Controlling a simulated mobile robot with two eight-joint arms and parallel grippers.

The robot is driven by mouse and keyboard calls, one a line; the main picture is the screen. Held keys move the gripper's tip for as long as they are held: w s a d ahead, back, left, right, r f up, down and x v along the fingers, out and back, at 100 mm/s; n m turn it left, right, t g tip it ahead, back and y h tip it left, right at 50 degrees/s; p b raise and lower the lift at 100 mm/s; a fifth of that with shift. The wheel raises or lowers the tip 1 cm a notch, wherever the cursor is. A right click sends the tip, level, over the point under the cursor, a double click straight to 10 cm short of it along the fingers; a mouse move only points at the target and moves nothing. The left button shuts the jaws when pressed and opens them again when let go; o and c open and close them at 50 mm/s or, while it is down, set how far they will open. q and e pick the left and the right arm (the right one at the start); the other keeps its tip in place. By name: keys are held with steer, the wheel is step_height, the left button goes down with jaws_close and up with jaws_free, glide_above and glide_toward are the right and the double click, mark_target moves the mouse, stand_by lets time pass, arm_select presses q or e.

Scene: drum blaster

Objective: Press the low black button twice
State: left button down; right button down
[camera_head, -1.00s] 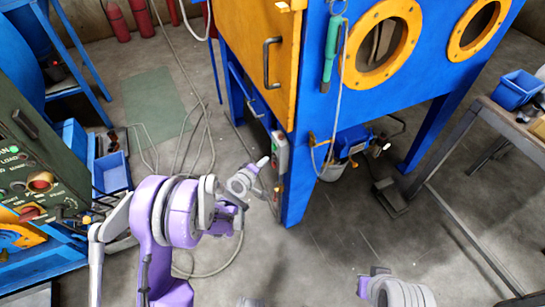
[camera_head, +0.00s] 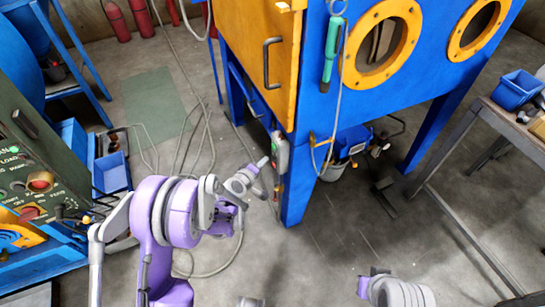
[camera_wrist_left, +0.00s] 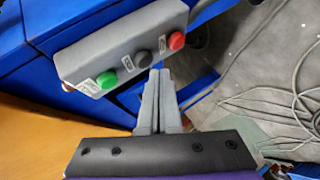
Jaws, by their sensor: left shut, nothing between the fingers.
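A grey control box (camera_wrist_left: 122,45) with a green, a black and a red button is fixed to the blue cabinet. It shows small at the cabinet's front leg in the head view (camera_head: 280,156). The black button (camera_wrist_left: 143,58) sits between the green button (camera_wrist_left: 107,79) and the red button (camera_wrist_left: 176,40). My left gripper (camera_wrist_left: 159,73) is shut and empty, its fingertips just below the black button in the wrist picture; I cannot tell whether they touch it. In the head view, the left gripper (camera_head: 262,162) is beside the box. My right gripper is out of view.
The blue cabinet (camera_head: 330,110) with an orange door (camera_head: 262,50) stands over the box. A hose (camera_head: 337,95) hangs on its front. A green machine panel (camera_head: 30,150) stands at the left, a workbench (camera_head: 470,130) at the right. Grey floor (camera_head: 335,225) is open in front.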

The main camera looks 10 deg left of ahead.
arm_select(q)
steer(key=shift+w+d, duration=0.1)
stand_by(0.6)
steer(key=shift+w+d, duration=0.15)
steer(key=shift+d, duration=0.1)
steer(key=shift+w+d+b, duration=0.25)
steer(key=shift+d+b, duration=0.05)
steer(key=shift+d, duration=0.05)
stand_by(0.7)
stand_by(0.3)
steer(key=shift+s+a, duration=0.5)
steer(key=shift+a, duration=0.2)
steer(key=s+a, duration=0.2)
steer(key=a, duration=0.2)
steer(key=shift+s+a, duration=0.1)
steer(key=shift+s, duration=0.3)
stand_by(2.9)
